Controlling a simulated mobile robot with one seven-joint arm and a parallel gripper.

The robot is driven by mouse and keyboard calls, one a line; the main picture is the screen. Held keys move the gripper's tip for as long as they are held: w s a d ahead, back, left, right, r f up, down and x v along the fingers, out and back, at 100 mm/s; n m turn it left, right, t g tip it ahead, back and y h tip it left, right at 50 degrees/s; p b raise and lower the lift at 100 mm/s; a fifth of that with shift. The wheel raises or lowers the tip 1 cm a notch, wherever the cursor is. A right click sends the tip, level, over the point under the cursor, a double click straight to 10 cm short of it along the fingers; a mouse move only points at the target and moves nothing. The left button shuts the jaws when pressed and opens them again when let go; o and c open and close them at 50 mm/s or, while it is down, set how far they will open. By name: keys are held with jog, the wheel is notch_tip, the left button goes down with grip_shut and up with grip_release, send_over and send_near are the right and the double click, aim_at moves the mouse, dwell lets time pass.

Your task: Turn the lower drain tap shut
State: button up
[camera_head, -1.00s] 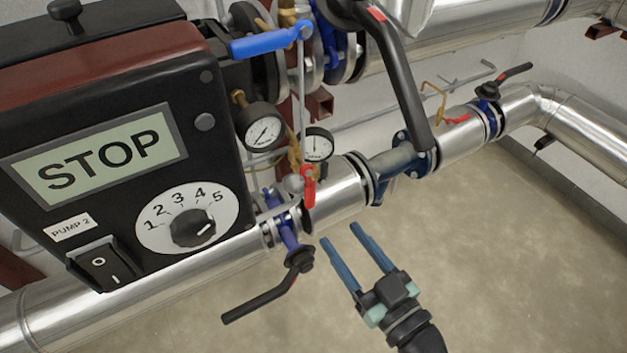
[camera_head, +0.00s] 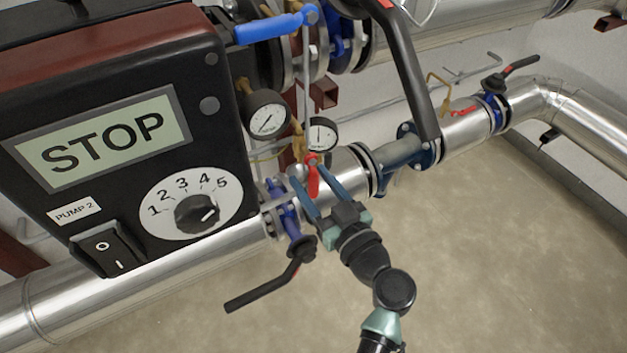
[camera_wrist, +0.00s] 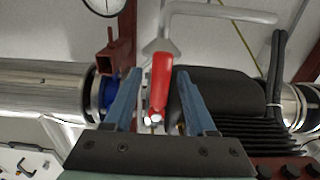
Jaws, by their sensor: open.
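A small tap with a red handle (camera_head: 313,180) sits on the lower metal pipe, under two round gauges. I take it to be the lower drain tap. My gripper (camera_head: 312,186) is open, with its blue fingers reaching up around the handle. In the wrist view the red handle (camera_wrist: 160,80) stands between the two spread fingers (camera_wrist: 158,95), with a gap on each side. A grey bent pipe leads off above it. The fingers hide part of the tap body in the head view.
A black pump box (camera_head: 110,130) with a STOP display and dial stands at the left. A black lever (camera_head: 270,285) juts out below left of my gripper. A long black lever (camera_head: 408,75) hangs above right. The floor (camera_head: 500,250) at lower right is clear.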

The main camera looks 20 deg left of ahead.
grip_shut()
dwell(1.3)
